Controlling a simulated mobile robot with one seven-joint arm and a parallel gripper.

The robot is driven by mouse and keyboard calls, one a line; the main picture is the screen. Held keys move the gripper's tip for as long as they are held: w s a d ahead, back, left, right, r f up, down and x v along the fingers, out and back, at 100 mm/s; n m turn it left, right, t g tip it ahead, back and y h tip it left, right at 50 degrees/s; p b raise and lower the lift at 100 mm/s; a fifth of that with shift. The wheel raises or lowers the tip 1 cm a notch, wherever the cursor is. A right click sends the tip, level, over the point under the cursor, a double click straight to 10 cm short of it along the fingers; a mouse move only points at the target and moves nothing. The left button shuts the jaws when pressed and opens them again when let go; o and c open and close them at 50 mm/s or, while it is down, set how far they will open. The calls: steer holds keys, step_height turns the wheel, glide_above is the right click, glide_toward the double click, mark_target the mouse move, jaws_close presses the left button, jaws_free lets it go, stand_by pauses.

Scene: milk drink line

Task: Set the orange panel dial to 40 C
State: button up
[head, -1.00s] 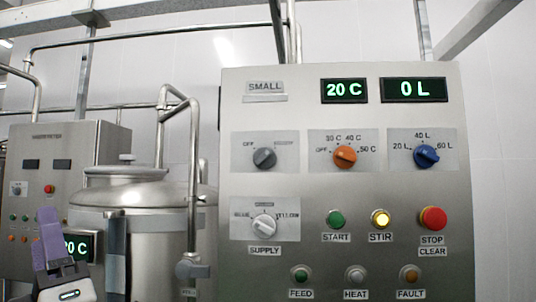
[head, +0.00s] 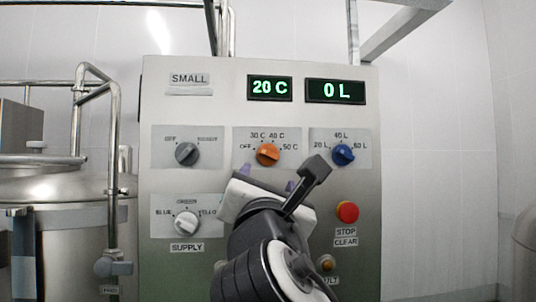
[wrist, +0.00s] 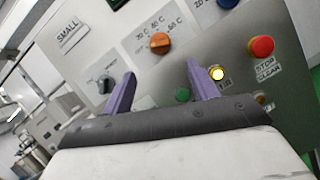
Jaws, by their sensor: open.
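The orange dial (head: 268,155) is on the upper middle of the steel control panel, with OFF, 30 C, 40 C and 50 C printed around it. I cannot tell clearly which mark its grip bar points to. The green display (head: 269,88) above reads 20 C. My gripper (head: 265,181) is just below the dial in the head view, apart from it and holding nothing. In the wrist view the two purple fingers of my gripper (wrist: 160,70) stand wide apart, and the orange dial (wrist: 160,43) shows beyond the gap between them.
The blue dial (head: 343,154) is right of the orange one, a grey dial (head: 187,153) left. The white supply dial (head: 186,222) and red stop button (head: 347,211) are lower. A steel tank (head: 60,185) stands left.

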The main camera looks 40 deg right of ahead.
mark_target(269, 156)
steer(key=p+x, duration=0.5)
steer(key=x, duration=0.8)
steer(key=shift+w+f, duration=0.1)
steer(key=shift+w, duration=0.05)
steer(key=c, duration=0.9)
